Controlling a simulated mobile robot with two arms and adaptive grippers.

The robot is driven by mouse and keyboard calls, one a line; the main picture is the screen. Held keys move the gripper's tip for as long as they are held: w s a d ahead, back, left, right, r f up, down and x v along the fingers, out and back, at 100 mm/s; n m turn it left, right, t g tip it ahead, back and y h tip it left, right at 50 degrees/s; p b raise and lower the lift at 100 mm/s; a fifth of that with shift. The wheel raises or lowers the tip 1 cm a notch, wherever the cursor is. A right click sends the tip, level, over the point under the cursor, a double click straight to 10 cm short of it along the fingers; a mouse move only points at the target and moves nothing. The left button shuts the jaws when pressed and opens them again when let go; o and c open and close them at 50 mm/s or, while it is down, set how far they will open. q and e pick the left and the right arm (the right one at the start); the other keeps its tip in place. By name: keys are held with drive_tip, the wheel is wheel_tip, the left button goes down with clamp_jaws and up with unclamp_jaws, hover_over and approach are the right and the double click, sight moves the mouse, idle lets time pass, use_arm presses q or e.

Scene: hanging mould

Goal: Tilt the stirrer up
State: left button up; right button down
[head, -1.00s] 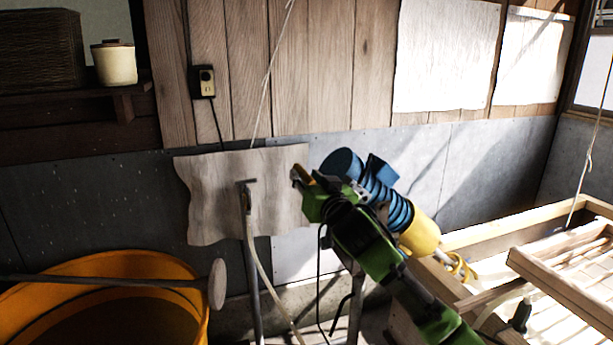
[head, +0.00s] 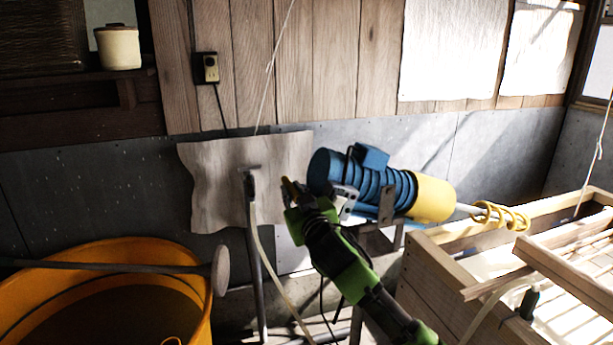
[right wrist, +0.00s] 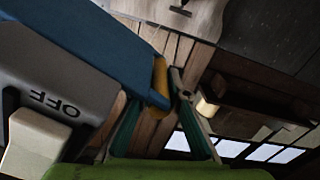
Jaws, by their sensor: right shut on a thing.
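The stirrer (head: 385,188) has a blue ribbed motor body, a yellow collar and a shaft with a yellow coil (head: 500,215) at its right end. It sits on a metal stand (head: 386,212), close to level, its coil end slightly lower. In the right wrist view, its blue part (right wrist: 95,50) runs to a yellow-orange grip (right wrist: 160,84) between my fingers. My right gripper (head: 288,190) is shut on this grip at the stirrer's left end; the exact contact is partly hidden. It also shows in the right wrist view (right wrist: 160,95). My left gripper is not in view.
An orange tub (head: 190,262) stands at lower left with a long-handled disc tool (head: 220,271) across it. A wooden vat (head: 430,275) with slatted frames lies right, below the coil. A wavy board (head: 215,185) and upright pipe (head: 256,260) stand left of the gripper.

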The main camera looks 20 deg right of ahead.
drive_tip(key=f, duration=0.1)
drive_tip(key=a+f+n, duration=0.1)
drive_tip(key=f, duration=0.1)
drive_tip(key=shift+f+n, duration=0.2)
drive_tip(key=shift+n, duration=0.1)
drive_tip(key=c, duration=2)
unclamp_jaws()
drive_tip(key=shift+o, duration=0.2)
drive_tip(key=shift+a, duration=0.15)
drive_tip(key=shift+s+r, duration=0.1)
drive_tip(key=s, duration=1.2)
